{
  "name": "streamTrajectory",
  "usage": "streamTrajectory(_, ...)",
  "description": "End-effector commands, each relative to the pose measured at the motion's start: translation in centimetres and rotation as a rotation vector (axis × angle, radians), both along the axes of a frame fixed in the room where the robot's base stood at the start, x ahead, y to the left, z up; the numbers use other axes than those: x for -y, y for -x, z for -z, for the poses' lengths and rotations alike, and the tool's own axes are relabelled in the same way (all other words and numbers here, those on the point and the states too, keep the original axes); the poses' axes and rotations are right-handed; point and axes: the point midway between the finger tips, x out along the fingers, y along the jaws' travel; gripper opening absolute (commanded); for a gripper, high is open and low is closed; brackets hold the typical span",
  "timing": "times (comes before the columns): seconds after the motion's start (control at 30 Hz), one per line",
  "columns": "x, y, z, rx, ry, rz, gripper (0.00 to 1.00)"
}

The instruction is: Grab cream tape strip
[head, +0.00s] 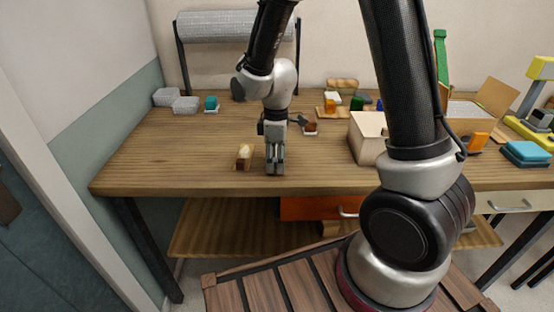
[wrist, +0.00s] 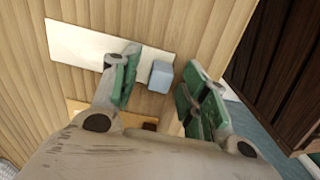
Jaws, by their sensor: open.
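A flat cream strip (wrist: 75,45) lies on the wooden table in the wrist view. One finger of my gripper (wrist: 162,60) covers part of it towards its right end. A small grey-blue block (wrist: 160,77) sits by the strip's right end, between my two green-padded fingers, which stand apart from it. My gripper is open, pointing down; in the head view it is low near the table's front edge (head: 275,170). I cannot make out the strip in the head view.
A small wooden holder with a cream top (head: 244,155) stands just left of my gripper. Clear boxes (head: 185,105) and a teal block (head: 211,102) are at the back left. A beige box (head: 367,138) stands to the right. The table's left front is clear.

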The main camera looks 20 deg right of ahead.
Motion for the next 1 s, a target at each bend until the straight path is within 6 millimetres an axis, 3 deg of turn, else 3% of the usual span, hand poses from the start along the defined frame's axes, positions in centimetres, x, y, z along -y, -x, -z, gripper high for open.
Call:
streamTrajectory(0.27, 0.0, 0.0, 0.4, 0.001, -0.001, 0.001, 0.43)
streamTrajectory(0.4, 0.0, 0.0, 0.4, 0.001, -0.001, 0.001, 0.17)
streamTrajectory(0.47, 0.0, 0.0, 0.4, 0.001, -0.001, 0.001, 0.09)
streamTrajectory(0.83, 0.0, 0.0, 0.0, 0.001, -0.001, 0.001, 0.09)
streamTrajectory(1.0, 0.0, -0.1, -2.7, 0.007, -0.003, 0.001, 0.09)
